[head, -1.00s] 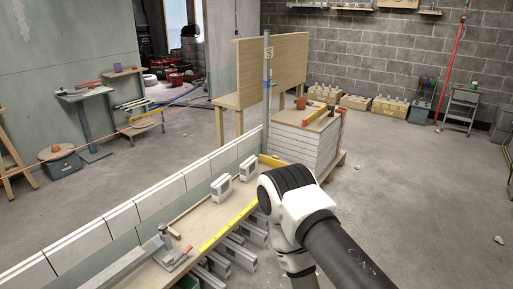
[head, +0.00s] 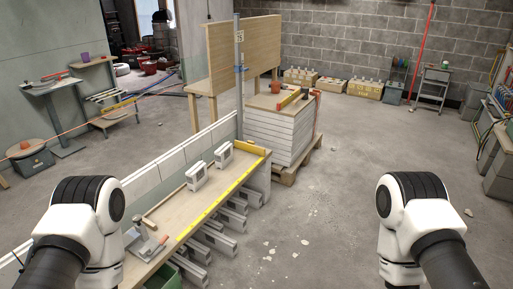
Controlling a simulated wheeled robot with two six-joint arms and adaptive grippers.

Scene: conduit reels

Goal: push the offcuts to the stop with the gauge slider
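Two upright grey-white blocks, likely the offcuts, stand apart on the wooden bench top (head: 186,209): a nearer one (head: 196,177) and a farther one (head: 223,156). A yellow piece (head: 250,148), which may be the stop, lies across the bench's far end. A metal plate with an upright knob and an orange-red end (head: 146,246), which may be the gauge slider, lies at the near end, close to my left arm. Bent links of my left and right arms show at the picture's two sides. Both grippers are out of view.
A yellow strip (head: 211,206) runs along the bench's front edge. Grey profiles (head: 215,241) stick out below it. A white wall of blocks (head: 190,151) backs the bench. A pallet stack (head: 281,133) stands beyond. The floor (head: 320,215) between my arms is clear.

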